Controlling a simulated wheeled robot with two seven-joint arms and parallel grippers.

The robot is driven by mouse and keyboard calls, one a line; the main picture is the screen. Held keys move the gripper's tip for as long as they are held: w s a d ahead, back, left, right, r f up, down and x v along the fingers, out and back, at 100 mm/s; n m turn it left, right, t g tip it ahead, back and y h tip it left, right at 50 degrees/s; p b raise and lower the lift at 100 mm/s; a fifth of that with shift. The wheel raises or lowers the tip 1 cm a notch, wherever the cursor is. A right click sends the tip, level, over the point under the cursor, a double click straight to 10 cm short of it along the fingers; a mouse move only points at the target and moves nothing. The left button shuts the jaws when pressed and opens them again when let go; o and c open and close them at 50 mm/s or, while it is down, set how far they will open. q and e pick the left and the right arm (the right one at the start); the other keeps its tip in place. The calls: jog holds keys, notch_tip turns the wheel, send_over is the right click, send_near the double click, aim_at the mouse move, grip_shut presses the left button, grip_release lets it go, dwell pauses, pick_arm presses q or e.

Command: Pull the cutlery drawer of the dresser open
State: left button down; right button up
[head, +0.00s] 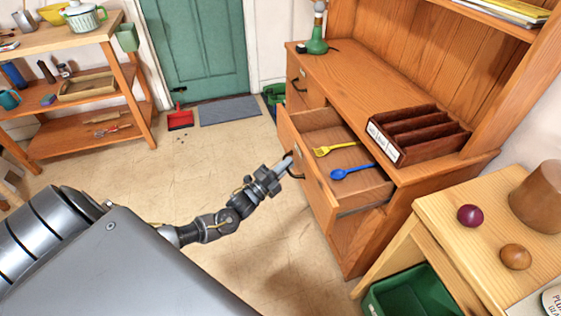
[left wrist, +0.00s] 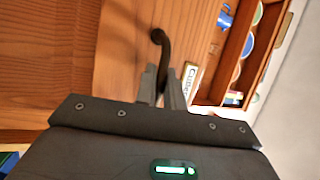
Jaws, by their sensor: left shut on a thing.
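The cutlery drawer (head: 312,180) of the wooden dresser (head: 345,78) stands pulled out, its inside showing. A yellow fork (head: 335,148) and a blue spoon (head: 352,171) lie in it. My left gripper (head: 287,163) is at the drawer front, shut on the dark curved handle (head: 296,174). In the left wrist view the handle (left wrist: 161,42) rises from between the fingers, beside a partly hidden label (left wrist: 189,78) that seems to start "Cutle". My right gripper is not in view.
A divided wooden tray (head: 418,135) with a label sits on the dresser top by the drawer. A green lamp (head: 316,42) stands at its far end. A light wood table (head: 440,222) and green bin (head: 410,294) stand at right. The floor (head: 230,150) left of the drawer is mostly clear.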

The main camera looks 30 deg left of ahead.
pick_arm(q)
jog(key=shift+s+a, duration=0.25)
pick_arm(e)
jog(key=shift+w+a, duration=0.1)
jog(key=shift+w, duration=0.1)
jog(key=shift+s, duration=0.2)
pick_arm(q)
jog(key=c, duration=1.5)
grip_release()
jog(key=b+v, duration=0.1)
jog(key=v, duration=1)
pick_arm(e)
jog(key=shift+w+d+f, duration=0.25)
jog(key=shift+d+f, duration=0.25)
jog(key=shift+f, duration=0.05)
pick_arm(q)
jog(key=shift+r, duration=0.2)
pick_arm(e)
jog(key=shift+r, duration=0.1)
